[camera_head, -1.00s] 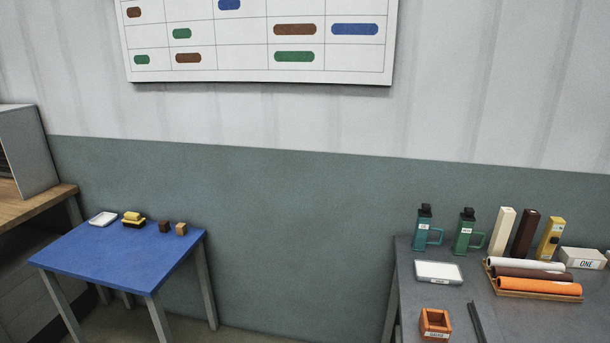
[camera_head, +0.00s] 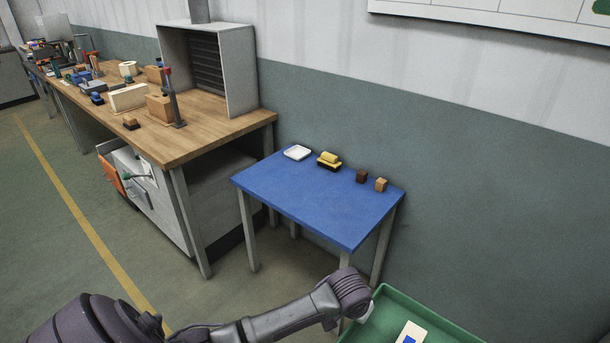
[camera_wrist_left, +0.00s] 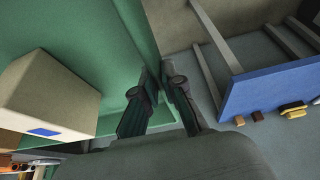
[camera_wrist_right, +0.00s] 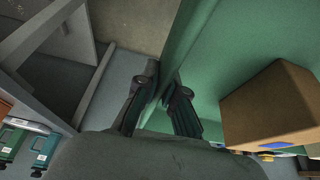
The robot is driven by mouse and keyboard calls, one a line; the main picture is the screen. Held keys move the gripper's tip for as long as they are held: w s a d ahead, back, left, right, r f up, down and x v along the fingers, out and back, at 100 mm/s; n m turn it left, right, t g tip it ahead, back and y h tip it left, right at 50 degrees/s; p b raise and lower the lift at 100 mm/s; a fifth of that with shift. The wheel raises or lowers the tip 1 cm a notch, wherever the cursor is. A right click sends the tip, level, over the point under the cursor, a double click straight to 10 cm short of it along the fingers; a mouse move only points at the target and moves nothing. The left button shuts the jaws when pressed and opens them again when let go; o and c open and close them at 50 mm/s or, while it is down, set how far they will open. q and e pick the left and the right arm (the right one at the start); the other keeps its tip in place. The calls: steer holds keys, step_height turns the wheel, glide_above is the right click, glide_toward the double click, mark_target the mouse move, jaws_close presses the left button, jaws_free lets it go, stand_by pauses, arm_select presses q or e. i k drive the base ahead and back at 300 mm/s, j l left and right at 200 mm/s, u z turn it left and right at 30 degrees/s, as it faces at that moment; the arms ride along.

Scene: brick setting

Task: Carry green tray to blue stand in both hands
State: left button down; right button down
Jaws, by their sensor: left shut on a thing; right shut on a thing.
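The green tray (camera_head: 388,301) shows in part at the bottom of the head view, below and right of the blue stand. My left gripper (camera_wrist_left: 160,80) is shut on one wall of the tray. My right gripper (camera_wrist_right: 163,85) is shut on another wall, out of the head view. The blue stand (camera_head: 310,205) is a small table with a blue top and grey legs.
On the stand's back edge are a white dish (camera_head: 297,152), a yellow-and-black item (camera_head: 329,160), a dark block (camera_head: 361,176) and a tan block (camera_head: 381,184). Its front and middle are bare. A cluttered wooden workbench (camera_head: 190,137) stands to its left.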

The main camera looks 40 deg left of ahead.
mark_target(306, 192)
steer(key=i+j, duration=0.1)
steer(key=j, duration=0.35)
steer(key=i+j, duration=0.15)
steer(key=j, duration=0.35)
steer(key=i+j, duration=0.1)
steer(key=j, duration=0.35)
steer(key=i+j, duration=0.1)
steer(key=j, duration=0.4)
steer(key=i+j, duration=0.2)
steer(key=j, duration=0.15)
steer(key=i+j, duration=0.2)
steer(key=j, duration=0.2)
steer(key=i+j, duration=0.2)
steer(key=j, duration=0.15)
steer(key=i+j, duration=0.15)
steer(key=j, duration=0.2)
steer(key=i+j, duration=0.2)
steer(key=j, duration=0.2)
